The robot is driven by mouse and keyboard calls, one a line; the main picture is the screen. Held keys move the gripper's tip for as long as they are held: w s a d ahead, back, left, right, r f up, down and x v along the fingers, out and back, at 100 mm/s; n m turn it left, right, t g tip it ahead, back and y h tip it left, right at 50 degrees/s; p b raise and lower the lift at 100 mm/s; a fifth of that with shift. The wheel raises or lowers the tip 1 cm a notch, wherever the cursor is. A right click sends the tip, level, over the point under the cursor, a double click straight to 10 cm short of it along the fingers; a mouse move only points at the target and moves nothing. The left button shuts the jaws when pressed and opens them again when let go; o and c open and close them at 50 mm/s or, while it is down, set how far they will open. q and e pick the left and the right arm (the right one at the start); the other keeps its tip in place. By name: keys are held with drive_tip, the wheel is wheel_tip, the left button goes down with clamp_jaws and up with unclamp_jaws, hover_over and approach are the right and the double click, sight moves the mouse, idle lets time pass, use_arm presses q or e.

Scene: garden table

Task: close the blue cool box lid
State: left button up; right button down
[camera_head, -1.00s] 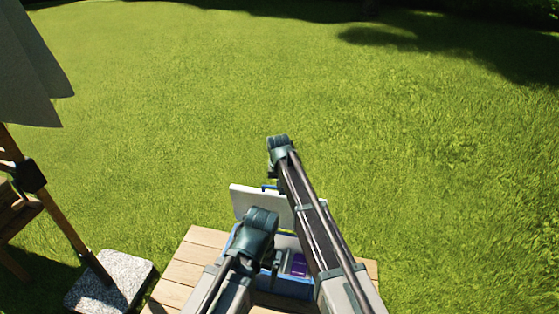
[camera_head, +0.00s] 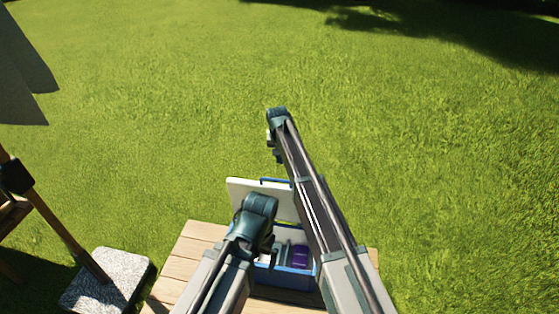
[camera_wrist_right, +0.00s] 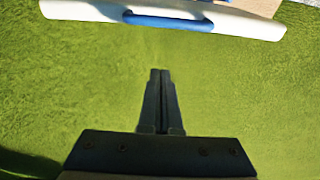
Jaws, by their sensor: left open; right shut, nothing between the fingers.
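The blue cool box (camera_head: 290,278) stands on the wooden table, and my arms partly cover it. Its white lid (camera_head: 262,196) stands open and upright at the far side, with a blue handle (camera_head: 275,181) on its top edge. In the right wrist view, the lid's white edge (camera_wrist_right: 240,22) and blue handle (camera_wrist_right: 168,21) cross the top. My right gripper (camera_head: 277,157) is beyond the lid, over the grass; its fingers (camera_wrist_right: 160,72) are shut and empty, apart from the lid. My left gripper (camera_head: 270,252) is open over the box opening, its fingers partly hidden.
A purple item (camera_head: 301,256) lies inside the box. The wooden table (camera_head: 190,258) has bare planks left of the box. A speckled stone slab (camera_head: 106,280), a wooden post (camera_head: 60,225) and grey cloth (camera_head: 22,75) are at left. Open lawn (camera_head: 420,150) lies beyond.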

sight(278, 184)
drive_tip(key=b+x, duration=0.6)
drive_tip(key=x, duration=0.1)
drive_tip(key=s, duration=0.1)
drive_tip(key=s+p, duration=0.1)
drive_tip(key=s+r, duration=0.1)
drive_tip(key=s, duration=0.1)
drive_tip(key=shift+s+a+r, duration=0.1)
drive_tip(key=shift+a, duration=0.3)
